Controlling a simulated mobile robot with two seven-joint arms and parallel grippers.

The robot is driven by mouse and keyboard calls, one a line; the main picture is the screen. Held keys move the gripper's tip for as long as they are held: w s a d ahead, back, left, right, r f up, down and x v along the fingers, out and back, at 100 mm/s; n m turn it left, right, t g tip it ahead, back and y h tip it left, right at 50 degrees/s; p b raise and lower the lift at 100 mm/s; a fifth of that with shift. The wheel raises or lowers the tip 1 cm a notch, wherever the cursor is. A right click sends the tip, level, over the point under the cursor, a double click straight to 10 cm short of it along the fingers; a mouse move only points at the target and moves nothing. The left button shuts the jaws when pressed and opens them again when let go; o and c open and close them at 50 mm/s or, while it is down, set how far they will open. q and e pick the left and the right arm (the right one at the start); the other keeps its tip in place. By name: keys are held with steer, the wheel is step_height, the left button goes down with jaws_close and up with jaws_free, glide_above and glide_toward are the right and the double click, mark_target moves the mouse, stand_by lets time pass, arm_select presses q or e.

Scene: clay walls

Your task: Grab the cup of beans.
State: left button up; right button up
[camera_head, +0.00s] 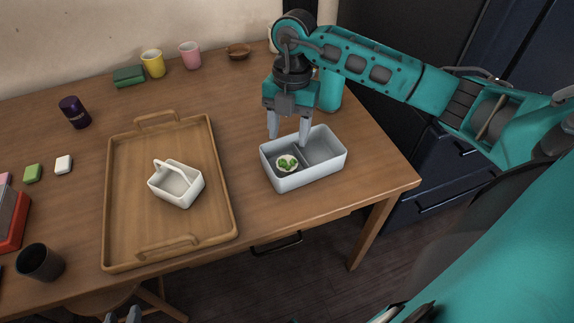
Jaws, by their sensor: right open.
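A small round white cup with green contents (287,163), which looks like the cup of beans, sits in the left compartment of a grey-white divided bin (318,176). My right gripper (288,138) is open, pointing down over the bin. Its fingertips are near the bin's back edge, just above and behind the cup in the picture. Nothing shows between its fingers. At the bottom edge, only the grey tips of my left gripper (122,317) show, away from the bin. Whether it is open or shut is unclear.
A wooden tray (115,205) holding a white basket (178,190) lies left of the bin. A teal cylinder (330,92) stands behind the bin, close to my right arm. Yellow (153,65) and pink (190,56) cups stand at the back. Bare table lies right of the bin.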

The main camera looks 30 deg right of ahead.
mark_target(287, 163)
steer(key=f, duration=0.5)
steer(key=a+f+b, duration=0.1)
steer(key=f, duration=0.2)
steer(key=shift+s, duration=0.4)
steer(key=c, duration=0.7)
steer(key=shift+o, duration=0.2)
steer(key=shift+d+r, duration=0.1)
steer(key=shift+r, duration=0.05)
